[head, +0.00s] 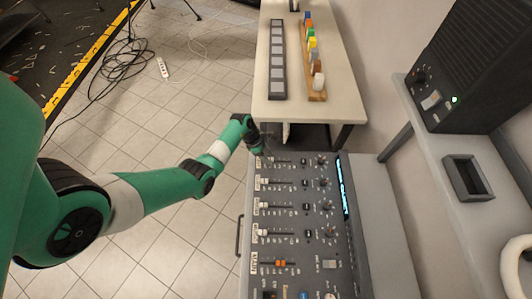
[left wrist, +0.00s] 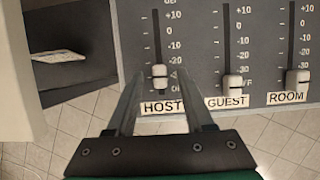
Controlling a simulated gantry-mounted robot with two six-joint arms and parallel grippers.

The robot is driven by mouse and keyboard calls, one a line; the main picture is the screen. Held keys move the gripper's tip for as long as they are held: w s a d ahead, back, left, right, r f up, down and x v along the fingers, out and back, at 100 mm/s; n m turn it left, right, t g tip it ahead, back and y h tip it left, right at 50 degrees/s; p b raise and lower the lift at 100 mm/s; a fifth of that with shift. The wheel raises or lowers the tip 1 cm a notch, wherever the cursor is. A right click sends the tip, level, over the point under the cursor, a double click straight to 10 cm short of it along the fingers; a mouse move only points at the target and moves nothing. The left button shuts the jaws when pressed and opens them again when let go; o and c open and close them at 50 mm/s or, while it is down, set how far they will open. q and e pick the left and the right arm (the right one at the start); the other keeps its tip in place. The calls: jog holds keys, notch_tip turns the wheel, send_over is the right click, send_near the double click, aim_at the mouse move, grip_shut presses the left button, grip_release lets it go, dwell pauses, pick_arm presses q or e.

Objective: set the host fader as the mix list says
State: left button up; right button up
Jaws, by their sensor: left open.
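The host fader (left wrist: 159,77) has a pale cap and stands low in its slot, around the -30 mark, above the label HOST (left wrist: 162,107). My left gripper (left wrist: 160,74) is open, its two fingers on either side of the cap with a gap showing on each side. In the head view my left gripper (head: 258,149) is at the far end of the mixing desk (head: 340,250) and hides much of the host channel. My right gripper is not in view. No readable mix list shows.
The guest fader (left wrist: 232,82) and room fader (left wrist: 297,77) stand close by on the right. A pale table (head: 335,60) with a row of coloured blocks (head: 313,50) adjoins the desk's far end. A printed card (left wrist: 58,56) lies at the left, unreadable.

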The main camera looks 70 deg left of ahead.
pick_arm(q)
jog(key=p+v, duration=0.4)
jog(key=v, duration=0.7)
jog(key=shift+r, duration=0.2)
